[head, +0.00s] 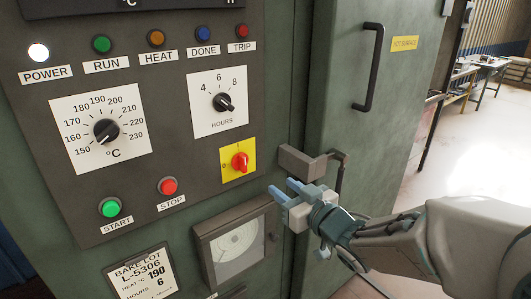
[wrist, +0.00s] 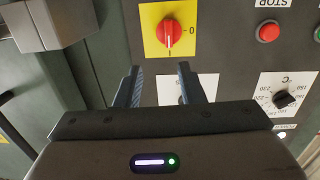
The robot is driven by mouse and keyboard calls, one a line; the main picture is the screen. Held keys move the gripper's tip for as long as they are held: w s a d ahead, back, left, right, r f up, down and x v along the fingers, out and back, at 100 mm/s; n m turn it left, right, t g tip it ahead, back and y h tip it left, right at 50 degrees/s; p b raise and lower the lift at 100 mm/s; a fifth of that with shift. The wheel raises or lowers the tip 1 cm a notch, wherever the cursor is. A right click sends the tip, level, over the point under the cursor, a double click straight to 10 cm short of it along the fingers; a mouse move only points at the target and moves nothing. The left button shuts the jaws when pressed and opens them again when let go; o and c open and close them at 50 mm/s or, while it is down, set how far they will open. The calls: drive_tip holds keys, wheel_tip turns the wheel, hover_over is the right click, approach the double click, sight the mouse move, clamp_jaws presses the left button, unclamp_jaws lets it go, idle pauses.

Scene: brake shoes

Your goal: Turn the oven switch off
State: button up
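The oven switch (head: 240,162) is a red rotary knob on a yellow plate (head: 228,152), low on the right of the control panel. In the wrist view, which shows the panel upside down, the knob (wrist: 169,33) has a white mark pointing down, away from the "0" at its right. The white POWER lamp (head: 38,53) is lit. My gripper (head: 283,188) is open and empty, to the lower right of the knob and apart from it. In the wrist view its fingers (wrist: 158,70) are spread just below the yellow plate.
A grey latch block and handle (head: 312,163) stick out right of the switch, close to my gripper. A glass-fronted gauge box (head: 236,243) is below. The red STOP button (head: 167,186) and green START button (head: 110,207) lie left. The door has a black handle (head: 372,68).

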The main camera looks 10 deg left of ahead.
sight(245, 159)
drive_tip(key=shift+y, duration=0.5)
drive_tip(key=x, duration=0.4)
drive_tip(key=p+x, duration=0.1)
drive_tip(key=x, duration=0.4)
drive_tip(key=p+x, duration=0.1)
drive_tip(key=x, duration=0.4)
drive_tip(key=shift+s+a+r, duration=0.3)
drive_tip(key=shift+a, duration=0.1)
